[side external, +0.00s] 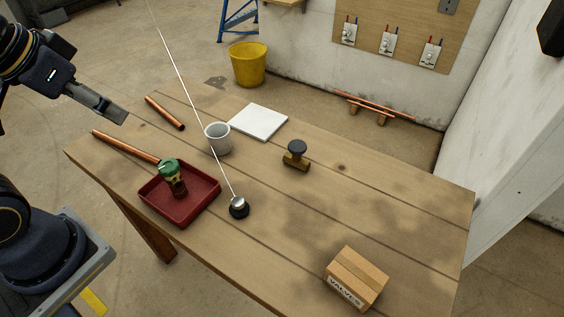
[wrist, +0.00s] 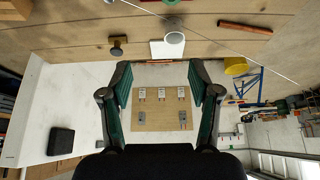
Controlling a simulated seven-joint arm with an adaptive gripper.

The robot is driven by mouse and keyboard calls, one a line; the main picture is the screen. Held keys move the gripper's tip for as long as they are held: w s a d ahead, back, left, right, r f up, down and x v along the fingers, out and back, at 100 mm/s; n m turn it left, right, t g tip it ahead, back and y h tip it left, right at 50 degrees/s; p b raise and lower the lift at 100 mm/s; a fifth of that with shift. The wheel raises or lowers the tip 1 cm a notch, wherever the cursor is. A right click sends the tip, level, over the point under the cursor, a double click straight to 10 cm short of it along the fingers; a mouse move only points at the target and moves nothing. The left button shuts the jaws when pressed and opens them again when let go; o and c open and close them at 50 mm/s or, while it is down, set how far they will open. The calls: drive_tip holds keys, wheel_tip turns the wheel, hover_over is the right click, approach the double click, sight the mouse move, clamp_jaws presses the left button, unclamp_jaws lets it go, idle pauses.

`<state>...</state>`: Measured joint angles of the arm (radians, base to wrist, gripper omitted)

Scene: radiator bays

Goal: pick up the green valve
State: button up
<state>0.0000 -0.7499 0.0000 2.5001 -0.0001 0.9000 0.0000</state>
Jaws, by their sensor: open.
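The green valve (side external: 172,176) has a green cap on a dark brass body. It sits in the red tray (side external: 211,197) at the near left of the table in the side view. My gripper (side external: 120,115) is in the air at the upper left there, above and apart from the tray. In the wrist view my gripper (wrist: 160,66) is open, with nothing between its fingers.
A grey cup (side external: 218,139), white tile (side external: 259,121), dark-capped brass valve (side external: 297,155) and small box (side external: 356,278) stand on the table (side external: 400,215). A thin pale rod rises from a round black base (side external: 239,209). Copper pipes (side external: 125,146) lie near the tray.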

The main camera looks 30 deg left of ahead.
idle(0.3)
drive_tip(key=n+g+h, duration=0.3)
drive_tip(key=n+g, duration=0.1)
drive_tip(key=n, duration=0.6)
hover_over(166, 161)
drive_tip(key=d, duration=0.1)
wheel_tip(166, 161, down, 3)
drive_tip(key=w+a+f+n+g+h, duration=0.1)
drive_tip(key=a+f+n+g, duration=0.15)
drive_tip(key=f, duration=0.25)
drive_tip(key=w+a+f+n+g, duration=0.1)
drive_tip(key=a+f+n, duration=0.15)
drive_tip(key=f, duration=0.25)
drive_tip(key=shift+m+t, duration=0.25)
drive_tip(key=shift+m, duration=0.15)
drive_tip(key=x, duration=1)
drive_tip(key=shift+s+f, duration=0.2)
drive_tip(key=shift+f, duration=0.25)
drive_tip(key=x, duration=0.5)
drive_tip(key=shift+s+d+f, duration=0.2)
drive_tip(key=shift+s+f, duration=0.05)
drive_tip(key=shift+f, duration=0.05)
clamp_jaws()
